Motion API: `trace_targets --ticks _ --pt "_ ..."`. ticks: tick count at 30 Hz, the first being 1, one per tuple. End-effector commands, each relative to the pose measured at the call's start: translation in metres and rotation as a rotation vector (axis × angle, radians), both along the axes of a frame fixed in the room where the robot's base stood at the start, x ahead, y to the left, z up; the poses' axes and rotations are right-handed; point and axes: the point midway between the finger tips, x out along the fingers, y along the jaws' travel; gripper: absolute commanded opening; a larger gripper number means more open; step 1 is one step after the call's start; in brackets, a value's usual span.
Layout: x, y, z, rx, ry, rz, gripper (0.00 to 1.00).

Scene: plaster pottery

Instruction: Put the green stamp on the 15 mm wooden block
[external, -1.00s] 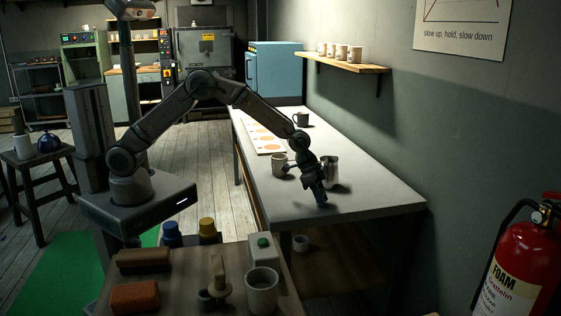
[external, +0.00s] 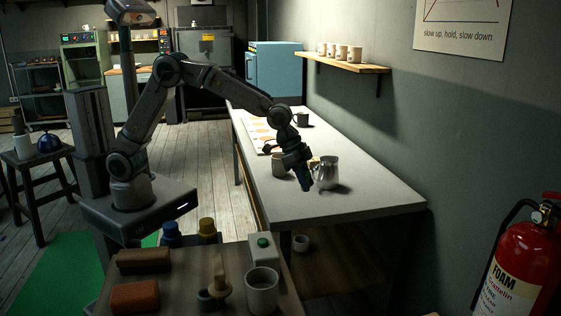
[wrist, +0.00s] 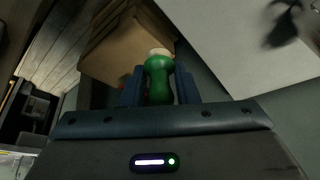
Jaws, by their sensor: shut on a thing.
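My gripper (wrist: 159,88) is shut on the green stamp (wrist: 158,78), which stands between its blue fingers in the wrist view. The stamp has a rounded green handle and a pale end pointing away from the wrist. In the external view my gripper (external: 304,186) points down over the grey table, in front of the metal pitcher. The stamp cannot be made out there. I cannot pick out the 15 mm wooden block for certain; a small tan thing (external: 313,162) shows partly hidden beside the pitcher.
The metal pitcher (external: 326,174) is close to the gripper's right, and a mug (external: 279,166) is behind it to the left. A dark mug (external: 302,119) and a sheet with orange spots (external: 262,137) are farther back. The table's front right (external: 375,203) is clear.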

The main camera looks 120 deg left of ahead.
Motion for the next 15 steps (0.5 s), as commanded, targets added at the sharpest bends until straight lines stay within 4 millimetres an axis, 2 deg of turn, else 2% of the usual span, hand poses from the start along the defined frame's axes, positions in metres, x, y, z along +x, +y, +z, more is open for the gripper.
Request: trace_targets --ticks 3,9,12,14,15 --pt "-0.001 -0.012 0.007 0.001 0.000 -0.003 0.06" --pt "-0.002 -0.014 0.011 0.001 0.000 0.005 0.06" --pt "-0.004 0.000 0.014 0.001 0.000 0.033 0.06" --pt "-0.007 0.018 0.017 0.000 0.000 0.069 0.06" --pt "-0.010 0.033 0.020 -0.001 0.000 0.099 0.06"
